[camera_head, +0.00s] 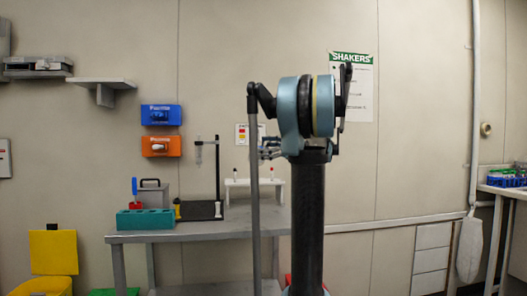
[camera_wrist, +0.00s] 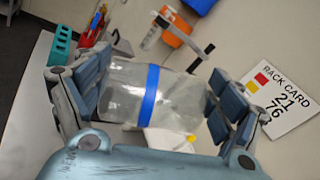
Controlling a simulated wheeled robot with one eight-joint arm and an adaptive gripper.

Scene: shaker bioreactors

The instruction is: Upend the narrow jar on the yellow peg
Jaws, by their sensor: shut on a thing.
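My gripper (camera_wrist: 158,100) is shut on a clear jar (camera_wrist: 122,90) with a blue band, which fills the middle of the wrist view. The blue-grey finger pads sit at the left and right of the jar, and the band runs between them. In the camera_head view my gripper (camera_head: 268,150) is small, partly hidden by my arm, and I cannot make out the jar there. A small yellow tip (camera_wrist: 191,138) shows just below the jar in the wrist view, beside a white piece. I cannot tell whether it is the yellow peg. A white rack (camera_head: 240,183) with small upright pegs stands on the bench.
The grey bench (camera_head: 200,232) carries a teal block (camera_head: 145,219) and a dark stand (camera_head: 201,210) left of the rack. Orange (camera_head: 160,146) and blue (camera_head: 161,115) boxes hang on the wall. A rack card (camera_wrist: 282,103) is at the right in the wrist view.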

